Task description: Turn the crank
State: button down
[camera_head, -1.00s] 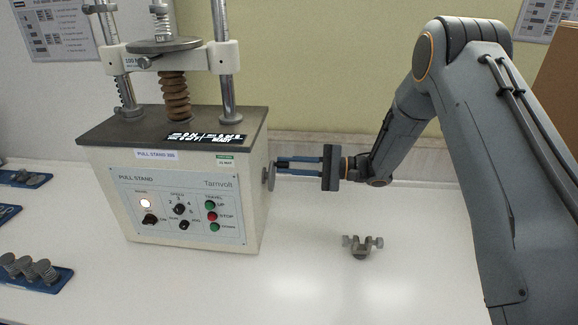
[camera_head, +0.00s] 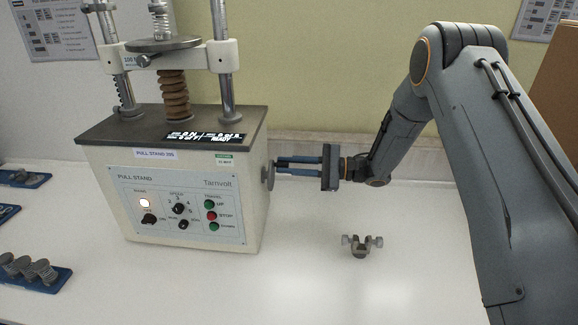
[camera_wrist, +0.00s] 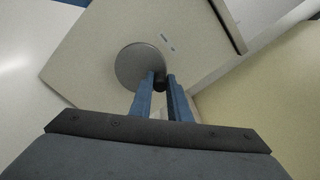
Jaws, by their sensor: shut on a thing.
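The crank (camera_head: 268,176) is a grey disc on the right side of the pull stand (camera_head: 180,205), a cream box with a dark top. In the wrist view the crank disc (camera_wrist: 138,66) faces me, with a small dark handle (camera_wrist: 160,84) near its rim. My gripper (camera_head: 280,165) reaches in from the right with its blue fingers level. In the wrist view my gripper (camera_wrist: 161,86) is shut on the handle, one finger on each side. The fingers hide part of the handle and the disc.
A small metal clamp (camera_head: 361,246) stands on the white table right of the stand. Blue trays with metal discs (camera_head: 35,275) lie at the left edge. The stand's columns and spring rise above its top.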

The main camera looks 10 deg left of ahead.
jog(key=c, duration=1.7)
grip_release()
jog(key=shift+o, duration=0.2)
jog(key=d+b, duration=0.2)
jog(key=d, duration=0.6)
jog(key=shift+w+b, duration=0.2)
jog(key=shift+b, duration=0.1)
